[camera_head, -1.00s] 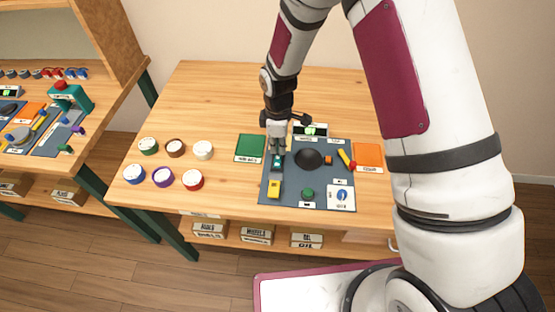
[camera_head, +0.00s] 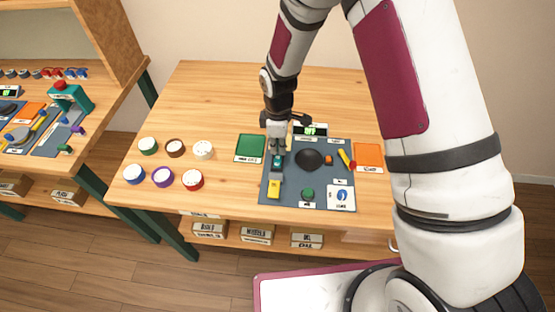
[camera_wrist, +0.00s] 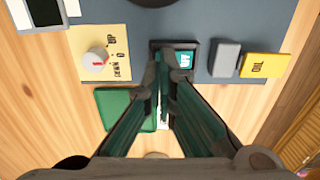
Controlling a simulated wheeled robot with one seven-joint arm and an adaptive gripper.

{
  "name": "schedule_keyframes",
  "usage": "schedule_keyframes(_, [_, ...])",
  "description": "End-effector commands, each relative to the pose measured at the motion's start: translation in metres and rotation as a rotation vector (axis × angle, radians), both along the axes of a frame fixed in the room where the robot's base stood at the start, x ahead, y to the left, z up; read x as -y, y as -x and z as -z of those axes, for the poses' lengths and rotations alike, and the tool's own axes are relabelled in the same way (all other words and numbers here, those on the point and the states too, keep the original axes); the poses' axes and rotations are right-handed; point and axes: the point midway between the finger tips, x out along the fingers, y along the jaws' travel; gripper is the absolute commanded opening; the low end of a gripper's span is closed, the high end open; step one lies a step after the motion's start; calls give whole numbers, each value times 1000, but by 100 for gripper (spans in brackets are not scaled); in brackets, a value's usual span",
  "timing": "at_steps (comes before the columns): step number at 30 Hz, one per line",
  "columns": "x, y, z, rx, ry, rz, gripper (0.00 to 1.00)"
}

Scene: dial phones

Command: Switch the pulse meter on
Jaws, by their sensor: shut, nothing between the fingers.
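My gripper (camera_head: 277,148) points down with its fingers shut and empty, over the left part of a blue-grey panel (camera_head: 327,174). In the wrist view the fingertips (camera_wrist: 160,62) are at the left side of a teal square in a dark frame (camera_wrist: 185,60), overlapping it; I cannot tell whether they touch. The teal square also shows just below the gripper in the head view (camera_head: 277,161). A small display with green characters, seemingly OFF (camera_head: 309,131), stands at the panel's back edge. I cannot read which part is named the pulse meter.
A cream plate with a white knob (camera_wrist: 96,58) lies beside the teal square. A grey block (camera_wrist: 225,58) and a yellow block (camera_wrist: 264,65) are on its other side. A green pad (camera_head: 249,148), an orange pad (camera_head: 368,156), a black round dish (camera_head: 308,159) and several coloured jars stand around.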

Motion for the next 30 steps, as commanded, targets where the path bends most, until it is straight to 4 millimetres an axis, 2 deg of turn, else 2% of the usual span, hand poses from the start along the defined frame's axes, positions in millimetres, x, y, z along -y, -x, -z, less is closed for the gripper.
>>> schedule_keyframes(30, [0,0,14,0,0,0,0])
